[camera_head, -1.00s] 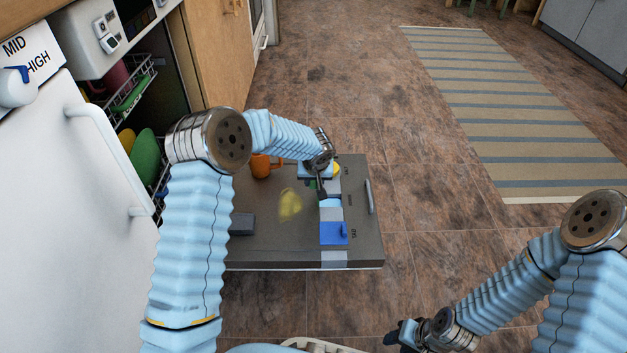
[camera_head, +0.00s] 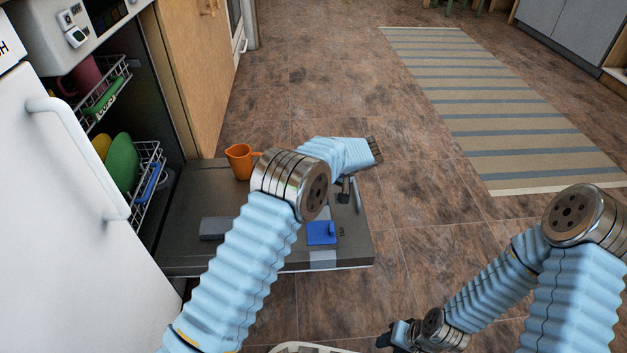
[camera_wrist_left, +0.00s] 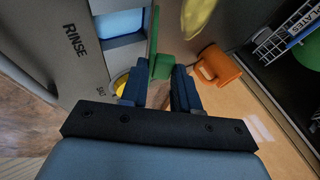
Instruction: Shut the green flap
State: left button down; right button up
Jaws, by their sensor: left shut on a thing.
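The green flap (camera_wrist_left: 155,45) stands out from the open dishwasher door's inner face, beside a light blue recess (camera_wrist_left: 118,22), in the left wrist view. My left gripper (camera_wrist_left: 159,86) is shut on the flap's near green end, between its dark blue fingers. In the head view the left gripper (camera_head: 343,190) is over the right part of the lowered door (camera_head: 185,240), and my arm hides the green flap there. My right gripper (camera_head: 393,336) is low in the head view, away from the door; its fingers are too small to read.
A blue flap (camera_head: 321,233) lies nearer on the same door. An orange jug (camera_head: 239,160) stands on the door's far part, and a grey block (camera_head: 214,228) lies at left. A yellow thing (camera_wrist_left: 199,14) is near the green flap. Racks with plates (camera_head: 122,163) are at left.

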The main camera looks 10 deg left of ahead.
pick_arm(q)
jog(key=shift+d+f+y, duration=0.1)
jog(key=shift+y, duration=0.2)
jog(key=c, duration=0.9)
grip_release()
jog(key=shift+c, duration=0.2)
jog(key=shift+d, duration=0.1)
jog(key=p+v, duration=0.2)
jog(key=v, duration=1.1)
jog(key=shift+r+p, duration=0.3)
jog(key=shift+r, duration=0.05)
jog(key=shift+d, duration=0.1)
jog(key=shift+c, duration=0.2)
